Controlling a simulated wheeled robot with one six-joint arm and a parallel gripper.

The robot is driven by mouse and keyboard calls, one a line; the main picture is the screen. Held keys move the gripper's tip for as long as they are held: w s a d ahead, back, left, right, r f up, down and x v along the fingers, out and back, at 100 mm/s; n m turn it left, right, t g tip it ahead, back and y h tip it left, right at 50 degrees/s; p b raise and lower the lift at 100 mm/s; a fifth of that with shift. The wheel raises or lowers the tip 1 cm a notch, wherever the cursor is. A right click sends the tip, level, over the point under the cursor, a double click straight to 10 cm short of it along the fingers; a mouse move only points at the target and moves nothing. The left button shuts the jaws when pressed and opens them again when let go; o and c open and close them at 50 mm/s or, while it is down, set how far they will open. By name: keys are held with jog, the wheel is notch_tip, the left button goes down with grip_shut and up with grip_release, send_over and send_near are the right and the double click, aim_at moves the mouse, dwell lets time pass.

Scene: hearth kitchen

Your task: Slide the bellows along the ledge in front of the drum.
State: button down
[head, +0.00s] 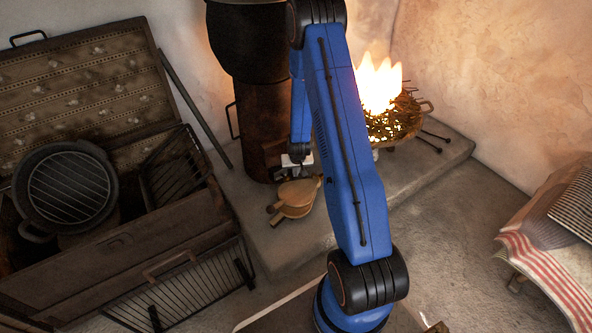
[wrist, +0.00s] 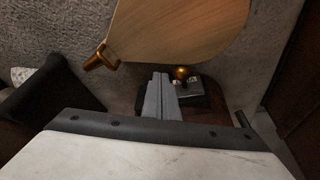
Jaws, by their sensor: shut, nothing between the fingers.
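The wooden bellows (head: 294,199) lie flat on the stone ledge (head: 228,208), in front of the foot of the drum (head: 262,125). The drum is a rusty brown upright cylinder. My gripper (head: 287,172) is low beside the drum, just behind the bellows; its fingertips are hard to make out there. In the wrist view the bellows (wrist: 180,28) show as a pale wooden board with a brass tip, at the top of the picture. My gripper (wrist: 161,96) is shut and empty there, close to the board's edge. I cannot tell whether they touch.
A black pot (head: 248,42) sits on the drum. A basket of burning twigs (head: 393,122) stands to the right on the ledge. An open chest (head: 120,250) with pans and grates is at left. A striped cloth (head: 555,250) lies at right. The ledge's front right is bare.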

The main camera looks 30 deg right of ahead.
aim_at(297, 188)
jog(key=shift+x, duration=2.25)
jog(key=s, duration=0.2)
jog(key=s+a, duration=0.1)
jog(key=s, duration=0.1)
jog(key=s+a, duration=0.1)
jog(key=s, duration=0.1)
jog(key=shift+s+a, duration=0.25)
